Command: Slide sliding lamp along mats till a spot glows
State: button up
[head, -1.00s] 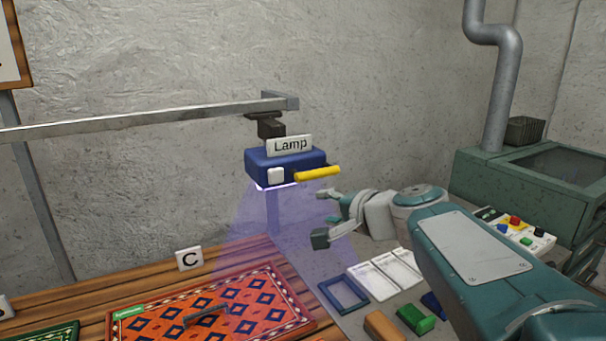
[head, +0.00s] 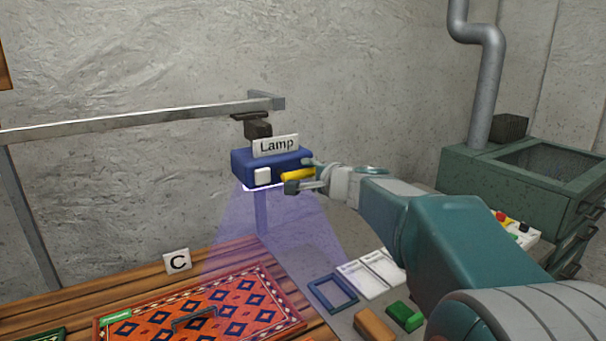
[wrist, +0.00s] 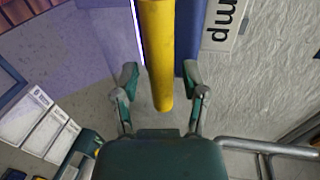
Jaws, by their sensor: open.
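The blue sliding lamp (head: 240,166) hangs from a grey rail (head: 150,118) and casts a violet beam downward. It carries a "Lamp" label, a white square and a yellow handle (head: 298,175). My gripper (head: 302,177) is open at the handle's right end, one finger on each side of it. In the wrist view the handle (wrist: 159,60) runs between the open fingers of my gripper (wrist: 161,82), with gaps on both sides.
A green cabinet (head: 470,175) with a pipe stands at the right. A green mat's corner (head: 40,335) shows at lower left.

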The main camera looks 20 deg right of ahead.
jog(key=shift+w+a+f, duration=0.1)
jog(key=shift+w, duration=0.3)
grip_shut()
jog(key=shift+a+f, duration=0.1)
